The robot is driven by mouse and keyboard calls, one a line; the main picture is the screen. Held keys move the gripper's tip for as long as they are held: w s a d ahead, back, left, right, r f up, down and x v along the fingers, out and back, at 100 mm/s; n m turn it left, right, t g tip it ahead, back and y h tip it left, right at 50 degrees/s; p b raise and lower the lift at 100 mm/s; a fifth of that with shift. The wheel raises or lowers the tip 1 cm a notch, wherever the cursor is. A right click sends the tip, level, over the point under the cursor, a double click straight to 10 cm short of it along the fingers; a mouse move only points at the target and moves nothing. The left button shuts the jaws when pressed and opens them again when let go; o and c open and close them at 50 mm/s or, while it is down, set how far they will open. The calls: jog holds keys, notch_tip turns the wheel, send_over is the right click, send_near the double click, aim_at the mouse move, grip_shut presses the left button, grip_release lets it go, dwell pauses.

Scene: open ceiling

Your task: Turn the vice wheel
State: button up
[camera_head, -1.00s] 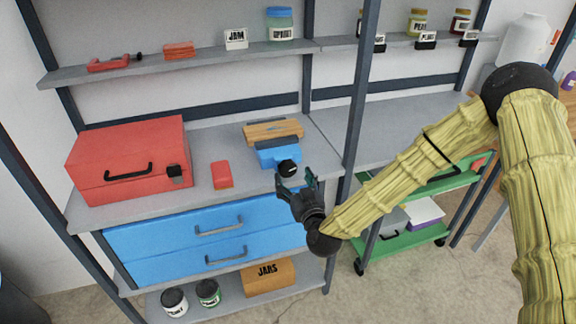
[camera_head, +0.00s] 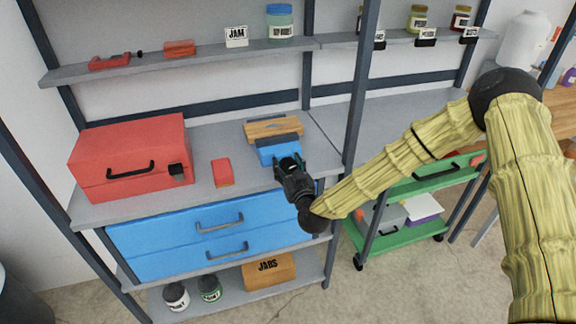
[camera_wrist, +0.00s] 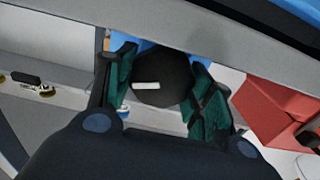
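The blue vice (camera_head: 277,152) sits at the front edge of the grey workbench, with a wooden block clamped at its top. In the head view my gripper (camera_head: 289,164) is right in front of the vice and hides its wheel. In the wrist view the round black vice wheel (camera_wrist: 160,82), with a short white mark, lies between the two green-padded fingers of my gripper (camera_wrist: 164,92). The fingers are spread on either side of the wheel, very close to it. I cannot tell whether they touch it. A bit of the blue vice (camera_wrist: 124,40) shows behind.
A red toolbox (camera_head: 128,155) and a small red box (camera_head: 222,172) stand on the workbench left of the vice. Blue drawers (camera_head: 175,235) are below. A dark shelf post (camera_head: 356,110) rises just right of my gripper. A green cart (camera_head: 400,235) stands at lower right.

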jog(key=shift+c, duration=1.3)
jog(key=shift+f+m+b, duration=0.2)
jog(key=shift+m+b, duration=0.4)
jog(key=shift+b, duration=0.2)
jog(key=shift+d+r+m+b, duration=0.1)
jog(key=shift+r+m+b, duration=0.1)
jog(key=shift+m+b, duration=0.65)
jog(key=o, duration=1)
jog(key=v, duration=1.2)
